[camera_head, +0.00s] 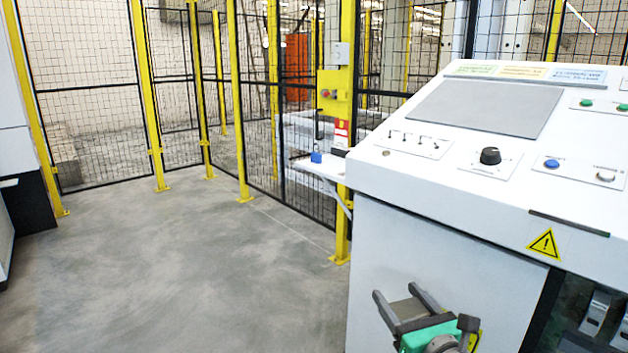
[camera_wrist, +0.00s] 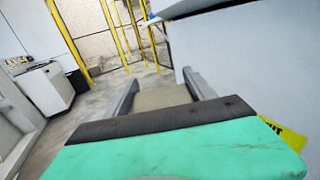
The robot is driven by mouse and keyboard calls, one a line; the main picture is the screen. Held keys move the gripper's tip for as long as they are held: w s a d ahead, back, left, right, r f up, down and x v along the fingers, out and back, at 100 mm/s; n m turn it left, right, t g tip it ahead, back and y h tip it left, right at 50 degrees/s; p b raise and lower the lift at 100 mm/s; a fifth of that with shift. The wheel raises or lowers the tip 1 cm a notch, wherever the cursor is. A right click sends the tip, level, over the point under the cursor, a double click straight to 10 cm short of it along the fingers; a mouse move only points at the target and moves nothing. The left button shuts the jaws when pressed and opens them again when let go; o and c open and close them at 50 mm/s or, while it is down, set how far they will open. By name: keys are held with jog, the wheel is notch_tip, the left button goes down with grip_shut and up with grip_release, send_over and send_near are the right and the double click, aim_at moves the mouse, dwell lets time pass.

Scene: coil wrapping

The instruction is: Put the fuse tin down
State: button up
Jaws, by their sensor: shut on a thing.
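My gripper (camera_head: 397,291) is in front of the white console's side panel, low in the head view. It is shut on a flat grey-beige thing, which I take for the fuse tin (camera_head: 408,309). The tin sits between the two dark fingers, clear of any surface that I can see. In the wrist view, my gripper (camera_wrist: 160,78) has its fingers on either side of the tin (camera_wrist: 162,98). The green gripper body hides the tin's near part.
The white console (camera_head: 440,240) fills the right, with an open bay (camera_head: 595,315) at lower right. Grey floor (camera_head: 190,270) is clear at left. A white cabinet (camera_wrist: 45,88) stands left.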

notch_tip(320, 180, up, 19)
jog(key=w+a+p, duration=0.1)
jog(key=w+p, duration=0.1)
jog(key=p, duration=2.9)
jog(key=shift+w+a+f+y, duration=0.2)
jog(key=shift+w+y, duration=0.1)
jog(key=shift+w, duration=0.1)
